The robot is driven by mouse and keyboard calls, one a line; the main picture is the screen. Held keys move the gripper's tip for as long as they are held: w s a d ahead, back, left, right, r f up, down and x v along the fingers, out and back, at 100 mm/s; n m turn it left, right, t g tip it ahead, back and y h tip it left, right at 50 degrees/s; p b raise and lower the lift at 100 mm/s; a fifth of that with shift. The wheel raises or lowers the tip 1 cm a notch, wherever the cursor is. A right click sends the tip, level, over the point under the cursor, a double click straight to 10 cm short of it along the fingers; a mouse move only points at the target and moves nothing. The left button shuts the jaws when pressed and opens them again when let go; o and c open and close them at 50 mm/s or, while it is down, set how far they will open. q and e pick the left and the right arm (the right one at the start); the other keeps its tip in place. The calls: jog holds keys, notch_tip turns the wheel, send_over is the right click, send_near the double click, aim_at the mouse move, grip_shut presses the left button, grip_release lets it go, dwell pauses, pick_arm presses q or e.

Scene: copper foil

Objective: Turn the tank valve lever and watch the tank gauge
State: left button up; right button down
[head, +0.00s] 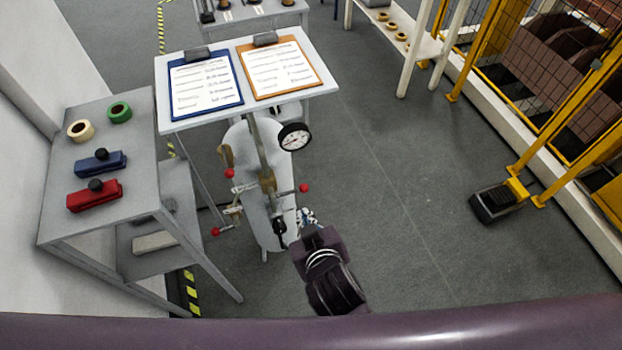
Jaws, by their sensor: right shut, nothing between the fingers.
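A pale upright tank (258,226) stands in the middle with brass fittings (267,182) on its front. A round white-faced gauge (294,137) with a black rim sits at its upper right; its reading is too small to tell. A lever with a red knob (304,188) points right from the fittings. More red knobs show at the left (229,173) and lower left (215,231). Which lever is the tank valve's, I cannot tell. My right gripper (306,216) is shut and empty, just below the right red knob, beside the tank. My left gripper is out of view.
A white table behind the tank bears a blue clipboard (206,84) and an orange clipboard (279,68). A grey bench (135,185) at the left holds tape rolls and red and blue blocks. Yellow fencing (570,150) stands at the right.

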jog(key=shift+m+t, duration=0.3)
jog(key=shift+t, duration=0.1)
jog(key=r, duration=0.3)
jog(key=d+r, duration=0.1)
jog(key=r, duration=0.1)
jog(key=shift+w+r, duration=0.3)
jog(key=p, duration=0.2)
send_over(304, 190)
jog(key=s, duration=0.3)
notch_tip(304, 190, down, 5)
jog(key=f, duration=0.1)
jog(key=w+f, duration=0.1)
jog(key=f, duration=0.1)
jog(key=shift+f, duration=0.2)
jog(key=shift+w+f, duration=0.15)
jog(key=shift+f, duration=0.35)
